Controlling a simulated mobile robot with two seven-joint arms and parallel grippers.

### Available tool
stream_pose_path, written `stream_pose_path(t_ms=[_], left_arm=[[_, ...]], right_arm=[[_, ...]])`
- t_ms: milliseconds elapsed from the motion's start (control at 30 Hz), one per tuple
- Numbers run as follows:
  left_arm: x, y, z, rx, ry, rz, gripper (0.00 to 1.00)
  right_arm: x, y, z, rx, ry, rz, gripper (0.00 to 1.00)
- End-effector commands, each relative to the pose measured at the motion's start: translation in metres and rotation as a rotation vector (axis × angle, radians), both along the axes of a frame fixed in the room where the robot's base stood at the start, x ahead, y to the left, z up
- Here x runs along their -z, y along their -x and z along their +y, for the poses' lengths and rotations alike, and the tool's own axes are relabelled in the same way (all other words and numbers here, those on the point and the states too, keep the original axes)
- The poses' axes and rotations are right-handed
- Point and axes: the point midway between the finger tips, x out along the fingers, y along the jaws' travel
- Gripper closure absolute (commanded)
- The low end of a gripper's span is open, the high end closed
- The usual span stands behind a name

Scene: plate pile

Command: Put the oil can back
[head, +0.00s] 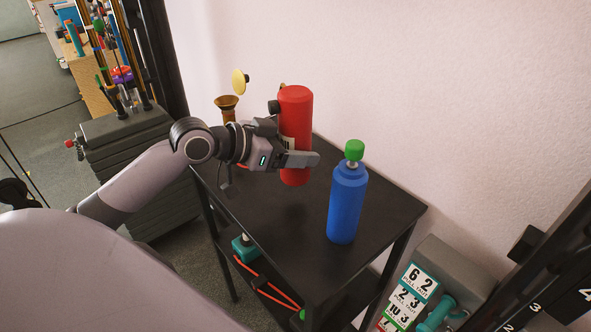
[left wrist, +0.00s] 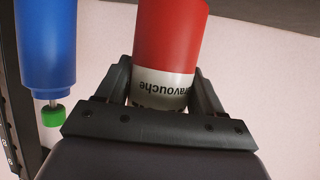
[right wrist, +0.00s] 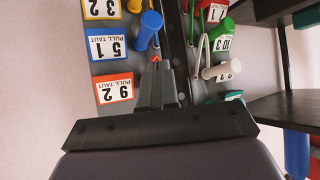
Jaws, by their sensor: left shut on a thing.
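A red can (head: 295,105) with a white lettered label is over the back of the black cart top (head: 270,220); I take it to be the oil can. My left gripper (head: 300,158) is shut on it, and the can is roughly upright. In the left wrist view the can (left wrist: 170,35) sits between both fingers (left wrist: 165,90). I cannot tell whether its base touches the cart. A blue bottle (head: 347,205) with a green cap stands to its right.
A brown funnel-shaped thing (head: 227,105) and a yellow disc (head: 239,82) are behind my left wrist. The pale wall (head: 430,90) is close behind the cart. Numbered panels (right wrist: 110,47) with coloured handles are near my right gripper. The cart's front left top is clear.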

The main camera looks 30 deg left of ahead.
Motion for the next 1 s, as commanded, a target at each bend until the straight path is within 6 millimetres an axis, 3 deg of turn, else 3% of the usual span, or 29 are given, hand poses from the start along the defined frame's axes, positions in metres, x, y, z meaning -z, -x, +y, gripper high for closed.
stream_pose_path(t_ms=[133,400,833,867,933,1000], left_arm=[[0.008,-0.001,0.000,-0.001,0.002,-0.006,0.94],[0.044,0.000,0.000,-0.001,0.003,-0.005,0.94],[0.050,0.000,0.000,0.000,0.001,-0.006,0.94],[0.052,0.000,0.000,0.000,0.000,-0.001,0.29],[0.051,0.000,0.000,0.000,0.000,-0.001,0.07],[0.051,0.000,0.000,0.000,0.000,-0.001,0.07]], right_arm=[[0.001,0.000,0.000,-0.002,0.000,0.003,1.00],[0.007,0.001,0.001,-0.003,-0.001,0.008,1.00],[0.008,0.000,0.002,-0.004,-0.003,0.007,1.00],[0.008,0.000,0.002,-0.004,-0.003,0.006,1.00],[0.007,-0.001,0.002,-0.004,-0.003,0.006,1.00],[0.007,-0.001,0.002,-0.004,-0.003,0.006,1.00]])
